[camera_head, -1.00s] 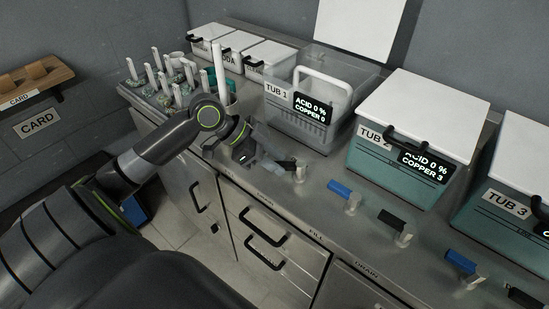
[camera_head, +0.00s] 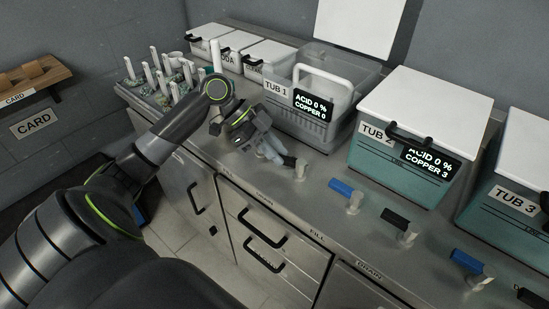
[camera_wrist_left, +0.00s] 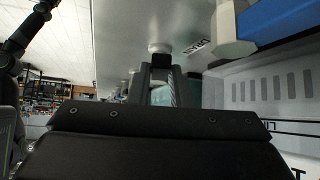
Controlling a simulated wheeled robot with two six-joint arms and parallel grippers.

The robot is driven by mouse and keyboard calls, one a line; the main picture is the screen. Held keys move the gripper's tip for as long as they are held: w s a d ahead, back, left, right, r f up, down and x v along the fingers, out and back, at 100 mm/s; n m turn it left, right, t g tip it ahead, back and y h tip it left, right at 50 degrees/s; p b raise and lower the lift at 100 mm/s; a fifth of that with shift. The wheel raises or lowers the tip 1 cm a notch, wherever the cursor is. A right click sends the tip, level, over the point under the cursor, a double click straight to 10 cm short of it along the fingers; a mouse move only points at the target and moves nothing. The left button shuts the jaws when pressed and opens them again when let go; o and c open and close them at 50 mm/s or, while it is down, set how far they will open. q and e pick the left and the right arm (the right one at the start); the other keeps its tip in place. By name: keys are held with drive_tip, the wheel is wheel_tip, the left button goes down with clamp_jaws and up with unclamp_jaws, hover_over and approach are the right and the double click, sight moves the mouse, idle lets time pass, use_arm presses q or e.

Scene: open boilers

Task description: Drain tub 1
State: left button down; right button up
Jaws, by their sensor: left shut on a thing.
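Tub 1 (camera_head: 285,115) is a clear, open tub. Its display (camera_head: 313,104) reads acid 0 %, copper 0. On the counter in front of it is a drain valve (camera_head: 300,171) with a short black handle, partly hidden by my fingers. My left gripper (camera_head: 282,157) is shut on this black handle, low over the counter. In the left wrist view the dark handle (camera_wrist_left: 160,63) lies between the fingers, beside an upside-down drain label (camera_wrist_left: 196,47). A blue handle (camera_wrist_left: 275,24) shows at the upper right there. My right gripper is not in view.
Tub 2 (camera_head: 404,178) and tub 3 (camera_head: 490,213) stand to the right, both lidded. A blue handle (camera_head: 346,188) and a black handle (camera_head: 395,217) stand in front of tub 2. Small lidded bins and a rack of upright white-handled items (camera_head: 160,84) are at the left.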

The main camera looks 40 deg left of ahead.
use_arm(q)
drive_tip(key=shift+w+a+m+g+b, duration=0.1)
drive_tip(key=shift+w+m+g+b, duration=0.45)
drive_tip(key=shift+m+g, duration=0.35)
drive_tip(key=shift+w+m+g+b, duration=0.45)
drive_tip(key=shift+w+m+g, duration=0.15)
drive_tip(key=shift+m, duration=0.5)
drive_tip(key=c, duration=1.3)
unclamp_jaws()
wheel_tip(320, 180, up, 10)
drive_tip(key=shift+r+b, duration=0.1)
drive_tip(key=shift+b, duration=0.2)
